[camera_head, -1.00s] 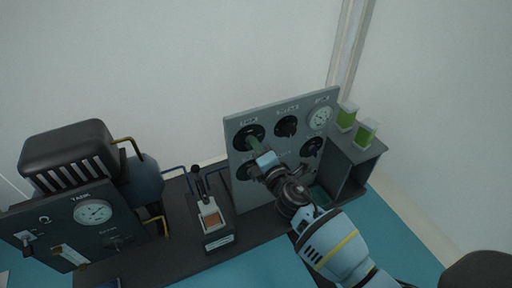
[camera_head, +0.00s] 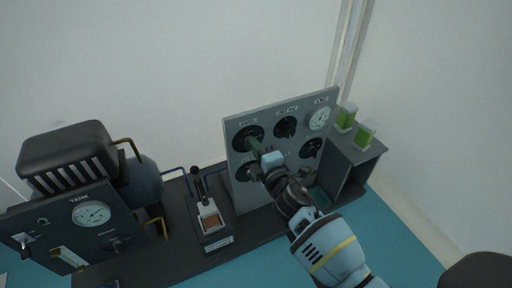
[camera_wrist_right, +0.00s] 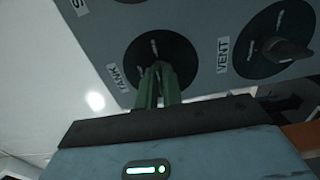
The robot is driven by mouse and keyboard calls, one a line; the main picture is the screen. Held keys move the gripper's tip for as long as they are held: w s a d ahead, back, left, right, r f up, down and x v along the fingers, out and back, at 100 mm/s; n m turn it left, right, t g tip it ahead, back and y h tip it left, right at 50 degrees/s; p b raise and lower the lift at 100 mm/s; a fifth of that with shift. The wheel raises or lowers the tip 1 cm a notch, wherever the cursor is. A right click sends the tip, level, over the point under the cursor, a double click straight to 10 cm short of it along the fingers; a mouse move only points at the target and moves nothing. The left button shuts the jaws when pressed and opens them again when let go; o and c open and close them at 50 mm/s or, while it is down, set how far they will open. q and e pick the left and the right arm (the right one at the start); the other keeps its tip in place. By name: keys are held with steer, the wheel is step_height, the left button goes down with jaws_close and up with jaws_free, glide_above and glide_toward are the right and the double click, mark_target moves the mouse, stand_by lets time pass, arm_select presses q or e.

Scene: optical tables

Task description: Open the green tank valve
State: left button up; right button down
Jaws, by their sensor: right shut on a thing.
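The green tank valve (camera_wrist_right: 156,71) is on a black round dial (camera_wrist_right: 178,48) labelled TANK on the grey upright panel (camera_wrist_right: 205,20). In the wrist view, green upright pieces run from the gripper's dark front edge to the dial; I cannot tell clearly where fingers end and handle begins. The gripper body hides part of the lower dials. My left gripper is not in view.
A black VENT knob (camera_wrist_right: 285,50) is beside the TANK dial. Other black knobs (camera_head: 286,126) and a white gauge (camera_head: 319,118) share the panel. Green-filled vessels (camera_head: 346,117) stand at its right. A tank unit with a gauge (camera_head: 92,214) stands left; a small device (camera_head: 210,222) is between.

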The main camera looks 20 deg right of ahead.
steer(key=c, duration=1.6)
jaws_free()
steer(key=shift+o, duration=0.2)
steer(key=s+p, duration=0.2)
steer(key=s, duration=0.5)
steer(key=shift+s+d, duration=0.15)
steer(key=shift+s, duration=0.25)
